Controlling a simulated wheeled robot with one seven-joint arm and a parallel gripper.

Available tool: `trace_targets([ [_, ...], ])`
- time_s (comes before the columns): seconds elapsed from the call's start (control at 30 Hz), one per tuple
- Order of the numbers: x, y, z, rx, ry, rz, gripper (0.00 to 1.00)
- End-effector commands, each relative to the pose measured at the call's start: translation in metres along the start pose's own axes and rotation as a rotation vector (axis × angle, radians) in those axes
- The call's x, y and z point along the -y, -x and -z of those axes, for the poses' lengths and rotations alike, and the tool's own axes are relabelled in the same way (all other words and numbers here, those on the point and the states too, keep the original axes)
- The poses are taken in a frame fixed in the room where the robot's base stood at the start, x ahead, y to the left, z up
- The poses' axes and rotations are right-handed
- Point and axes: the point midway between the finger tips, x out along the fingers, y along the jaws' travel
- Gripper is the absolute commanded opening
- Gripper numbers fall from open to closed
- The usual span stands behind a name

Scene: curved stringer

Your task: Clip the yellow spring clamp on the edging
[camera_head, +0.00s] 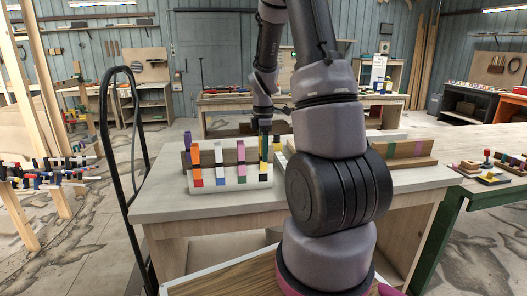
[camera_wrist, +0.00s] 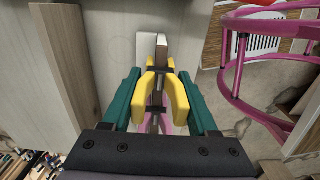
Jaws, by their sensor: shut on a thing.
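The yellow spring clamp (camera_wrist: 180,97) is between the green fingers of my gripper (camera_wrist: 161,82), which is shut on it. In the head view the gripper (camera_head: 264,143) is at the right end of the clamp rack (camera_head: 205,185), with the yellow clamp (camera_head: 264,168) at that end. The wrist view shows the end of a brown upright strip (camera_wrist: 161,50) between or just beyond the clamp's tips; contact is unclear. A brown board (camera_head: 408,161) with green and purple bands stands on the bench to the right, partly hidden by my arm. I cannot tell whether it is the edging.
The rack also holds purple (camera_head: 188,147), orange (camera_head: 194,160), white (camera_head: 219,155) and pink (camera_head: 241,153) clamps, close to my gripper. The bench top (camera_head: 160,204) is clear to the left of the rack. A black hoop-shaped frame (camera_head: 128,150) stands at the bench's left.

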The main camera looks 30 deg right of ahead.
Motion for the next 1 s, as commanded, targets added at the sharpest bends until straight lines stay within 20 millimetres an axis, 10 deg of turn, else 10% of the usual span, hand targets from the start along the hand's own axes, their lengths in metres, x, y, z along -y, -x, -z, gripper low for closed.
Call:
trace_targets([
  [0.5,0.0001,-0.0094,0.0001,0.000,0.000,0.000,0.00],
  [0.53,0.0001,-0.0094,0.0001,0.000,0.000,0.000,0.63],
  [0.6,0.0001,-0.0094,0.0001,0.000,0.000,0.000,0.90],
  [1.0,-0.0005,-0.0048,0.0001,0.000,0.000,-0.002,0.94],
])
